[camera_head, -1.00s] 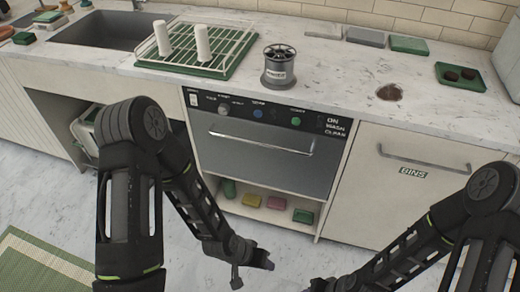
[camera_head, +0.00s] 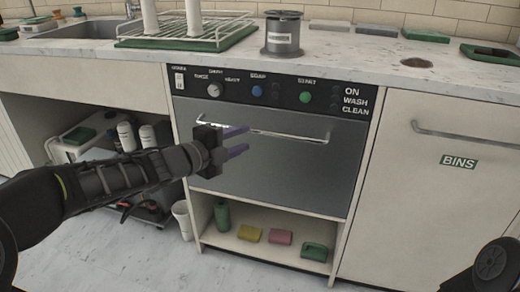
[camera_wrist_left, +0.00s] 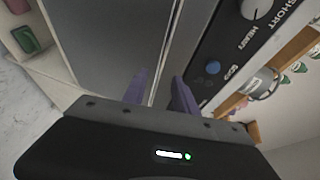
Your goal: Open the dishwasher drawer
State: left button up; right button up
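The dishwasher drawer (camera_head: 280,170) has a grey metal front under a black control panel (camera_head: 270,92) and looks closed. Its long silver bar handle (camera_head: 285,134) runs across the upper part of the front; the left end is partly hidden by my gripper. My left gripper (camera_head: 243,142) is in front of the left part of the handle, with its two purple fingers apart, one above the other. In the left wrist view the fingers (camera_wrist_left: 158,92) are open, with the handle (camera_wrist_left: 163,55) running between them lengthwise. I cannot tell whether they touch it. My right gripper is out of view.
An open shelf below the drawer holds sponges (camera_head: 265,236) and a green bottle (camera_head: 221,215). A bins door (camera_head: 450,190) is to the right. A dish rack (camera_head: 190,32) and a grey canister (camera_head: 283,35) stand on the counter. The floor in front is clear.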

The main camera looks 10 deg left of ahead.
aim_at(258, 133)
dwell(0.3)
pick_arm(q)
jog(key=b+x, duration=0.2)
jog(key=x, duration=0.5)
jog(key=shift+d+f, duration=0.1)
jog(key=shift+f, duration=0.05)
jog(key=shift+w+d, duration=0.15)
jog(key=shift+w, duration=0.2)
jog(key=shift+c, duration=0.3)
grip_shut()
dwell(0.7)
